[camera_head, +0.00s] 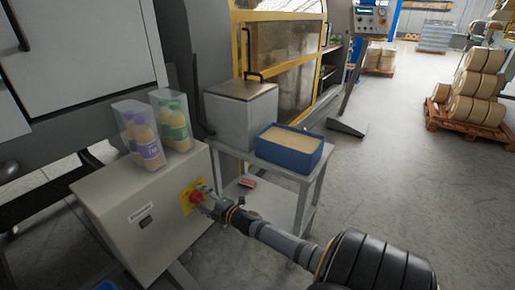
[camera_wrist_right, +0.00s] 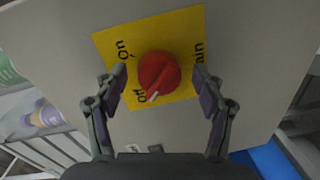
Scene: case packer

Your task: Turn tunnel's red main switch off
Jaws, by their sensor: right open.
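The red main switch (camera_head: 195,197) sits on a yellow plate on the front of a grey control box (camera_head: 125,210). In the right wrist view the red knob (camera_wrist_right: 158,71) is in the middle of the yellow plate (camera_wrist_right: 190,30), which reads "On" and "Off"; a third word is partly hidden. The knob's white pointer mark is beside the word "Off". My right gripper (camera_head: 206,200) is in front of the switch. In the wrist view its open fingers (camera_wrist_right: 160,100) stand either side of the knob, apart from it. My left gripper is not in view.
Two clear containers of bottles (camera_head: 140,135) stand on the control box. A grey box (camera_head: 240,115) and a blue bin (camera_head: 290,147) stand on a small table to the right. A small red item (camera_head: 247,183) lies on its lower shelf.

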